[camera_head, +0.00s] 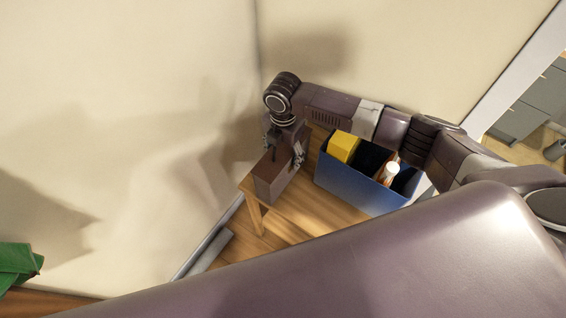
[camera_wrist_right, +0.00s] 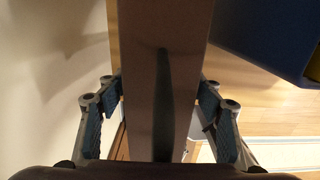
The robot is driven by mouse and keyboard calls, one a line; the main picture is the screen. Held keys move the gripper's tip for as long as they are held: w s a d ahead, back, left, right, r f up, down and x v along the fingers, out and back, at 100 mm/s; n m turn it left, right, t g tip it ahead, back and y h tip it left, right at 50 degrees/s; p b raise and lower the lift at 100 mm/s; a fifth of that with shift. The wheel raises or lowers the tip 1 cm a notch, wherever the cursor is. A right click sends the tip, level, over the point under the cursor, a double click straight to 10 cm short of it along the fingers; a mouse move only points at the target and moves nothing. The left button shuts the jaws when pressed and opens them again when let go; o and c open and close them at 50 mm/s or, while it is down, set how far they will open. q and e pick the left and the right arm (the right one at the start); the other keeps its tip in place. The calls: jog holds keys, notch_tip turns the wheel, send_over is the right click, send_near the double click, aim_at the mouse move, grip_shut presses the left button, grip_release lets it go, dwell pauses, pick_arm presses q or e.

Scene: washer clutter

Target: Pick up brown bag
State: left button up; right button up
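The brown bag (camera_head: 273,178) stands upright at the corner of a wooden table, in the middle of the head view. My right gripper (camera_head: 284,148) is above it, pointing down with its fingers around the upper part of the bag. In the right wrist view the bag (camera_wrist_right: 160,75) fills the middle, between the two fingers of the right gripper (camera_wrist_right: 160,92). The fingertips lie right at the bag's two sides; whether they press on it I cannot tell. My left gripper is not in view.
The wooden table (camera_head: 300,210) carries a blue bin (camera_head: 350,188) to the right of the bag. The bin holds a yellow box (camera_head: 343,146) and a white-capped bottle (camera_head: 391,171). A beige wall (camera_head: 130,110) is close on the left. A green object (camera_head: 18,262) lies at lower left.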

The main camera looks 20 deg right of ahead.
grip_shut()
jog(key=shift+r, duration=0.1)
dwell(0.3)
